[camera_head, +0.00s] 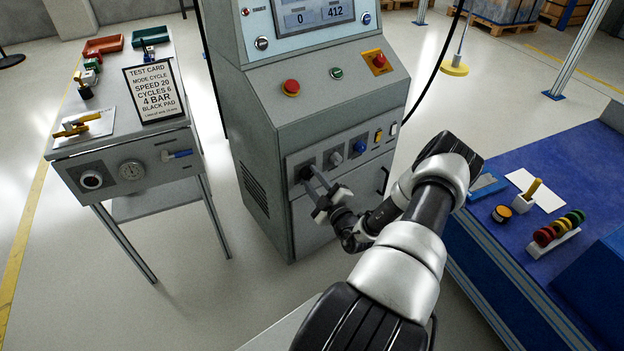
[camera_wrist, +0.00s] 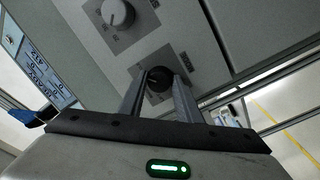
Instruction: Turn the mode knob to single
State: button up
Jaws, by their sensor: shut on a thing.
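The grey machine cabinet (camera_head: 318,112) has a row of knobs on its lower front panel. A black knob (camera_wrist: 159,73) is at the left end of the row and also shows in the head view (camera_head: 306,171). My gripper (camera_head: 311,181) reaches it from the front, with its two fingers on either side, shut on it. A grey knob (camera_head: 335,159) sits just right of it and a blue knob (camera_head: 360,146) further right.
Red buttons (camera_head: 291,88) and a screen (camera_head: 318,13) are higher on the cabinet. A side table (camera_head: 135,135) with a test card (camera_head: 155,92) reading "mode cycle" stands left. A blue bench (camera_head: 545,250) with small parts stands right, close to my arm.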

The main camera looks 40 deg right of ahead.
jog(key=n, duration=0.7)
jog(key=shift+d+n+t+y, duration=0.1)
jog(key=shift+n+t+y, duration=0.2)
jog(key=shift+t, duration=0.1)
jog(key=n+y, duration=0.1)
jog(key=n, duration=0.6)
jog(key=shift+d, duration=0.1)
jog(key=shift+n, duration=0.3)
jog(key=o, duration=1)
jog(key=shift+t, duration=0.3)
jog(key=shift+o, duration=0.2)
jog(key=s+f+p, duration=0.2)
jog(key=s, duration=1.5)
jog(key=shift+s+a+p, duration=0.2)
jog(key=shift+a+p, duration=0.1)
jog(key=shift+a, duration=0.15)
